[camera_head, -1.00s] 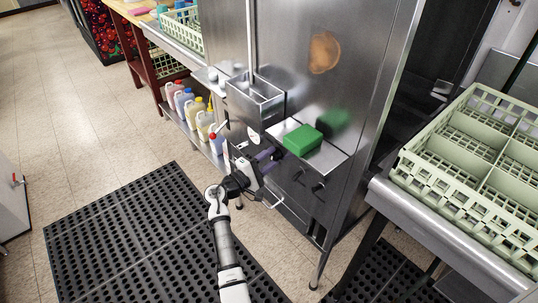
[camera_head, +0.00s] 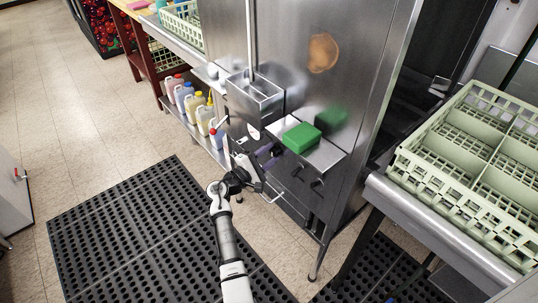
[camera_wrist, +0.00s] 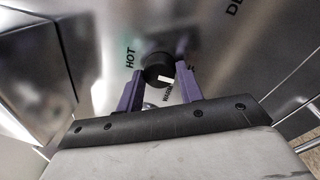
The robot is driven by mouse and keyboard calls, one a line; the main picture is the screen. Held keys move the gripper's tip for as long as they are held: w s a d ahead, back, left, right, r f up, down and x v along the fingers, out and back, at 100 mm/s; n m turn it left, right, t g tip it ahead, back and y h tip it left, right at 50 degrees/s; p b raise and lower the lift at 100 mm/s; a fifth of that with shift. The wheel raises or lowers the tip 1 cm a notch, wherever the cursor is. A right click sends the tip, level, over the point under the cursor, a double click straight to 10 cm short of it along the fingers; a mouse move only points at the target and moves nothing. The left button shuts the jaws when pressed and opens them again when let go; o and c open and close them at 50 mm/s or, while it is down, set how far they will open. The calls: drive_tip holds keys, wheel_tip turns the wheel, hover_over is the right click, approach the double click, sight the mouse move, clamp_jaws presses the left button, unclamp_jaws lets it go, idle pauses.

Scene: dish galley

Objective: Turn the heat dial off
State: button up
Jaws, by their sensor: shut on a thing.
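The heat dial (camera_wrist: 158,70) is a round black knob with a white pointer mark, on the metal panel in the wrist view. The word HOT is printed to its left, with more lettering below and right, partly hidden. My gripper (camera_wrist: 160,82) has its purple fingers on either side of the dial, shut on it. The pointer lies toward the lower right of the knob. In the head view my gripper (camera_head: 272,154) is at the machine's front panel, under the small ledge, and the dial there is hidden.
A green block (camera_head: 301,137) lies on the ledge above the panel. Two other dark knobs (camera_head: 317,183) are to the right. A metal bin (camera_head: 254,98) hangs at the left, with several jugs (camera_head: 203,118) on a low shelf. A dish rack (camera_head: 480,170) stands at the right.

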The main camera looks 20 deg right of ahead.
drive_tip(key=o, duration=1)
drive_tip(key=b+v, duration=0.3)
drive_tip(key=v, duration=1.1)
